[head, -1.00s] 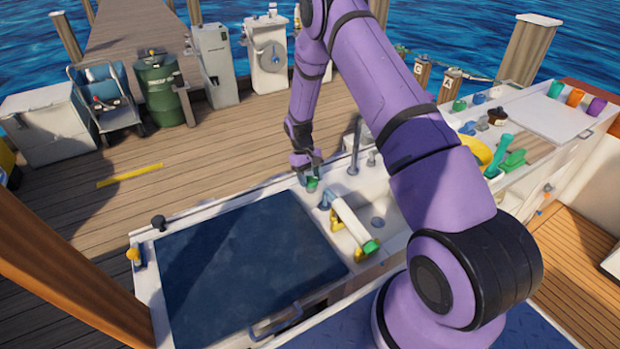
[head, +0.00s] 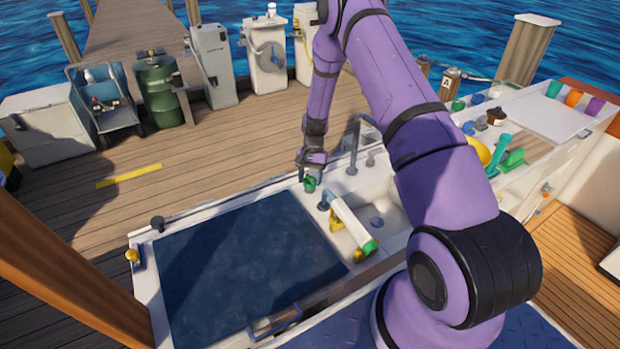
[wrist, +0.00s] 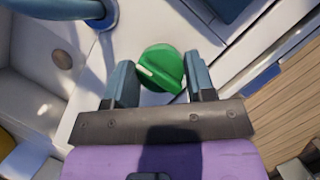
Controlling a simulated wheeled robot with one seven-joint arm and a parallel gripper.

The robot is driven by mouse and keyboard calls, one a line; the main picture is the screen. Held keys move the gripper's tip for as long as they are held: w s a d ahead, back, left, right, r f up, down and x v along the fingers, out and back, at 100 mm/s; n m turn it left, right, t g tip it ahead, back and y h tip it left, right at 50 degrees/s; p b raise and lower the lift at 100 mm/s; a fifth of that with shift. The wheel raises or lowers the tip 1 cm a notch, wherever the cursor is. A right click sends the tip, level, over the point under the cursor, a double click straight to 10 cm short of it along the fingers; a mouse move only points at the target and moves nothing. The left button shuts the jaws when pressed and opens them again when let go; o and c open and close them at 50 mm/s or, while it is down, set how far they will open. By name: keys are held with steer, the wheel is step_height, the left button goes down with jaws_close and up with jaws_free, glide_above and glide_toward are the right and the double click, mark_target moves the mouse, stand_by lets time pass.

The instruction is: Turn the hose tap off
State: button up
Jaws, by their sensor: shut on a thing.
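The hose tap is a round green knob with a white mark (wrist: 162,68), on the pale counter beside the sink. In the head view the green knob (head: 310,184) shows just below my gripper (head: 311,172), at the far edge of the counter. In the wrist view my gripper (wrist: 161,82) has one blue-grey finger on each side of the knob and is shut on it. The white mark points to the upper left there. The stem under the knob is hidden.
A grey spout (head: 353,148) rises right of my gripper beside the sink (head: 376,222). A dark hatch cover (head: 250,265) fills the counter's left.

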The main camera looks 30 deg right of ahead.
steer(key=shift+m, duration=0.4)
steer(key=o, duration=0.9)
steer(key=v, duration=1)
steer(key=shift+d+r, duration=0.2)
steer(key=shift+r, duration=0.1)
steer(key=shift+w, duration=0.1)
